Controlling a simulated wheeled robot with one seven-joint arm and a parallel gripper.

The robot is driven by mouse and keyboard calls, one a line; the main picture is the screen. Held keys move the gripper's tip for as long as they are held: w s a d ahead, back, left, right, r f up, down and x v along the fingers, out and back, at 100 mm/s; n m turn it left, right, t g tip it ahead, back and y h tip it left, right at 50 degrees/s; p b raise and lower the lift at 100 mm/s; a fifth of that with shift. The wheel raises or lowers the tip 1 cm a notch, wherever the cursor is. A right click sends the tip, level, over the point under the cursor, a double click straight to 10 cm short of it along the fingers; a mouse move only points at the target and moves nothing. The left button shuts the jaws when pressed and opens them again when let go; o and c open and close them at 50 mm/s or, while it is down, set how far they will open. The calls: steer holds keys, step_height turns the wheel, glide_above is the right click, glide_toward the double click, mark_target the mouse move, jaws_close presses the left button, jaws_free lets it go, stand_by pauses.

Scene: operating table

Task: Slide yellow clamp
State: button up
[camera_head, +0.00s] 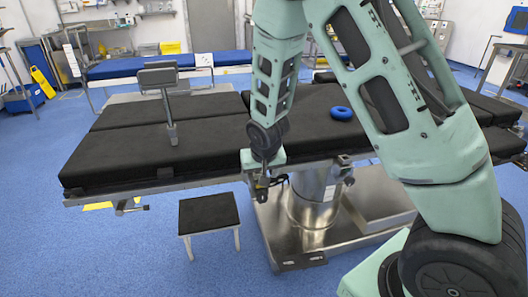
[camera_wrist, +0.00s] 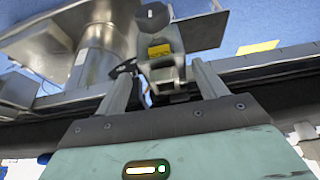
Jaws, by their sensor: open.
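A grey clamp with a yellow label (camera_wrist: 158,51) and a dark knob (camera_wrist: 152,17) sits at the table's side rail in the wrist view. My gripper (camera_wrist: 164,82) is open, with one finger on either side of the clamp's body. I cannot tell whether the fingers touch it. In the head view, my gripper (camera_head: 262,166) is at the rail on the near side of the operating table (camera_head: 115,155). The clamp there is mostly hidden by my gripper.
A steel pedestal (camera_head: 312,200) stands below the table, close to my gripper. A small black-topped stool (camera_head: 209,213) stands on the floor at left. A blue ring (camera_head: 341,113) lies on the table top. The blue floor at front left is clear.

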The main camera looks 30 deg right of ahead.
steer(key=p+v, duration=0.2)
steer(key=v, duration=1.1)
steer(key=shift+s+r, duration=0.15)
